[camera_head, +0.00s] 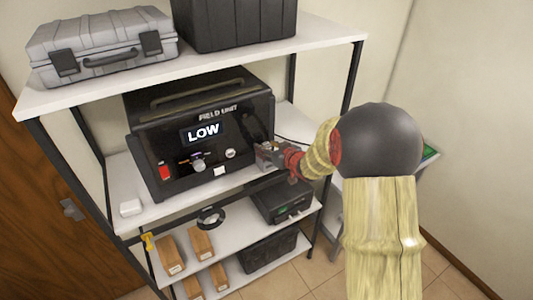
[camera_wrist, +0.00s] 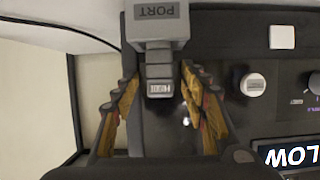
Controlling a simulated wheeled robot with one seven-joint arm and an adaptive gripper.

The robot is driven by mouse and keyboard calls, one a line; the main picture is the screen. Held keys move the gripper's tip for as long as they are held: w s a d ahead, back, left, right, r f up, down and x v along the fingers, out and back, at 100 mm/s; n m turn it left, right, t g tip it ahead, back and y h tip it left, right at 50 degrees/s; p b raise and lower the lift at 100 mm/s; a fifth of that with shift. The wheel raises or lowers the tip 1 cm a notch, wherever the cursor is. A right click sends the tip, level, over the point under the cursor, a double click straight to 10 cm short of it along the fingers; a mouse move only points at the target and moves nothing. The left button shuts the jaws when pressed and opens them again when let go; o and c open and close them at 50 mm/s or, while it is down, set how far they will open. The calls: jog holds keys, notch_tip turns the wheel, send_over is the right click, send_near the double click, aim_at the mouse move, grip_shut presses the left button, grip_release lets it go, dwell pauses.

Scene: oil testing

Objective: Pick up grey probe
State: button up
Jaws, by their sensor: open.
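In the wrist view a grey block marked PORT (camera_wrist: 160,22) is at the top middle. A narrower grey stem with a small pale label, which looks like the grey probe (camera_wrist: 158,72), extends down from it. I cannot tell where block and probe divide. My gripper (camera_wrist: 158,84) is open, with one ridged finger on each side of the stem. Gaps show between the fingers and the stem. In the head view my gripper (camera_head: 268,156) is at the right front of the black field unit (camera_head: 160,110) and hides most of the probe.
The unit stands on the middle white shelf (camera_head: 185,207) and its display reads LOW (camera_head: 204,132). Knobs and a red switch (camera_head: 165,171) are on its front. A grey case (camera_head: 100,48) and a black crate sit on the shelf above. A dark frame post stands to the right.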

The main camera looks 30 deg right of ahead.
jog(key=c, duration=0.3)
jog(key=c, duration=0.8)
jog(key=shift+r, duration=0.1)
grip_shut()
